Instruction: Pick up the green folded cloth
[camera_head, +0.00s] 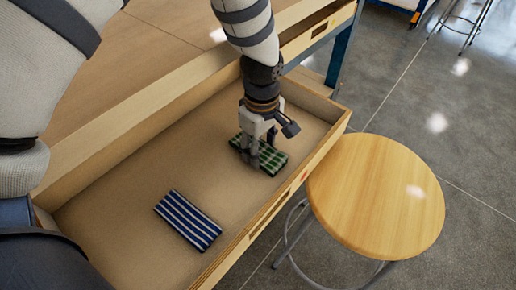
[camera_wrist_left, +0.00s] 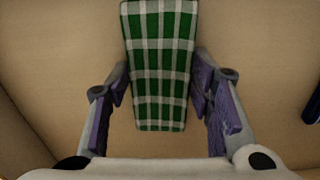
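The green and white checked folded cloth (camera_head: 270,160) lies flat in the open wooden drawer, toward its far right end. My left gripper (camera_head: 251,158) points down over the cloth, low in the drawer, and hides part of it. In the left wrist view the cloth (camera_wrist_left: 160,60) lies lengthwise between the two spread fingers (camera_wrist_left: 160,88), with one finger beside each long edge. The fingertips are very close to the edges; I cannot tell whether they touch. My right gripper is not in view.
A blue and white striped folded cloth (camera_head: 188,219) lies in the near part of the same drawer (camera_head: 110,222). The drawer walls surround both cloths. A round wooden stool (camera_head: 376,196) stands close to the drawer's front at the right.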

